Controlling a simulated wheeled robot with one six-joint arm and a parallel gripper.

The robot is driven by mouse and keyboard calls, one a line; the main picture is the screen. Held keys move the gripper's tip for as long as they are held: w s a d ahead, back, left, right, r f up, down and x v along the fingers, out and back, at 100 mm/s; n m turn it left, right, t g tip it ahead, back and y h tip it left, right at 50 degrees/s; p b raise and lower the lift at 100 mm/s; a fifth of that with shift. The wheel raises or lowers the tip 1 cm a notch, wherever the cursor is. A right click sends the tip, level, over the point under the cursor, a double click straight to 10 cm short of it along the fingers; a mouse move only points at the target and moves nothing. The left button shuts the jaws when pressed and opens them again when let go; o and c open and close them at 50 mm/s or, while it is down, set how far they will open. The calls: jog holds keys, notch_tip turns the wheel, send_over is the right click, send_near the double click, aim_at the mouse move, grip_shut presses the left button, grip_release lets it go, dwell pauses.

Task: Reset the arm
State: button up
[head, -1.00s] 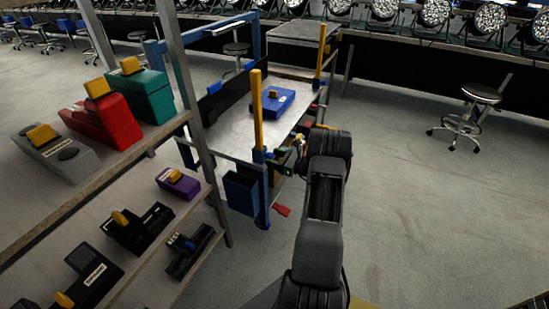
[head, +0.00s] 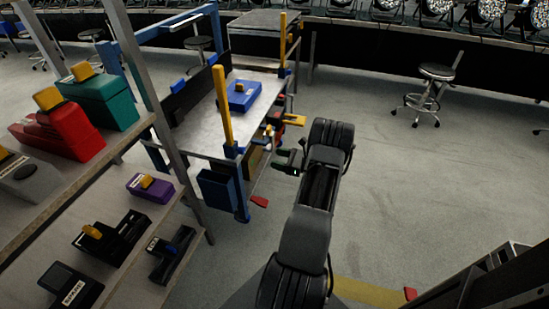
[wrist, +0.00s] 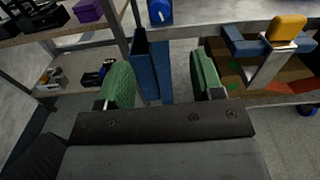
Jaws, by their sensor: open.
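My gripper (wrist: 155,85) shows in the wrist view with its two green-padded fingers spread wide apart and nothing between them. In the head view my gripper (head: 287,162) is small, at the end of my dark arm, and partly hidden by the arm. It is held in front of the workbench (head: 203,130), to the right of its near blue leg. In the wrist view the blue bin (wrist: 149,68) on the bench's leg lies beyond the fingers, with no visible contact.
A shelf rack at the left holds a red case (head: 70,138), a teal case (head: 105,100), a purple case (head: 150,187) and dark devices. A blue case (head: 243,97) lies on the bench. A stool (head: 430,90) stands at the back right. The floor right of my arm is largely clear.

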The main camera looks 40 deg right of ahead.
dwell(0.6)
